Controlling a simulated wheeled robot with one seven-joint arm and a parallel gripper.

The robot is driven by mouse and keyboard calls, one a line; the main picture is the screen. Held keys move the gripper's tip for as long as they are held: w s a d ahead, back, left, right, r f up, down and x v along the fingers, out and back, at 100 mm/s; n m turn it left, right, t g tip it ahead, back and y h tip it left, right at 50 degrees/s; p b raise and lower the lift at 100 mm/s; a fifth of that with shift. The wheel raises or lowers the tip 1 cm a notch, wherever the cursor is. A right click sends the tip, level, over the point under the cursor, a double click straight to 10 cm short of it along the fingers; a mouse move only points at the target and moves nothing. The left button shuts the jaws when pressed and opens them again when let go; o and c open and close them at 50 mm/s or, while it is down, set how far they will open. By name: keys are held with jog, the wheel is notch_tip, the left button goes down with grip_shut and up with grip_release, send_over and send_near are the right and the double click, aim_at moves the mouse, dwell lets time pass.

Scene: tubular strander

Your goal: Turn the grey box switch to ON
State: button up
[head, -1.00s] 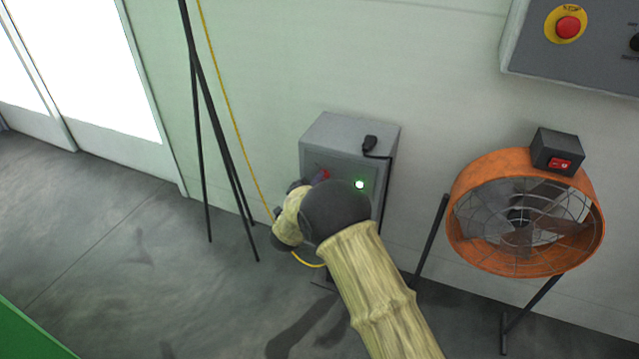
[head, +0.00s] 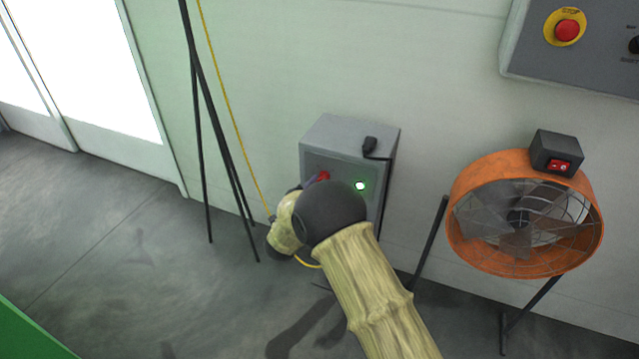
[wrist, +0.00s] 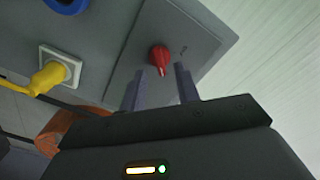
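The grey box (head: 340,135) stands on the floor against the wall. A red switch knob (head: 323,176) and a lit green lamp (head: 361,186) are on its front. In the wrist view the red knob (wrist: 160,56) is on a grey plate, just beyond my gripper (wrist: 163,78). Its two fingers are apart, one on each side of the knob's lower end, with gaps visible. Whether they reach around the knob in depth I cannot tell. In the head view my arm hides the fingers and the lower part of the box. The marking beside the knob is too small to read.
An orange fan (head: 525,215) with a red rocker switch stands right of the box. A black plug (head: 370,144) and cable are on the box. A yellow plug (wrist: 48,78) sits in a socket nearby. Black stand legs (head: 205,130) and a yellow cord (head: 235,115) are to the left.

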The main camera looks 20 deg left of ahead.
jog(key=s+a+p, duration=0.1)
jog(key=s+p, duration=0.1)
jog(key=s, duration=1.3)
jog(key=shift+a, duration=0.1)
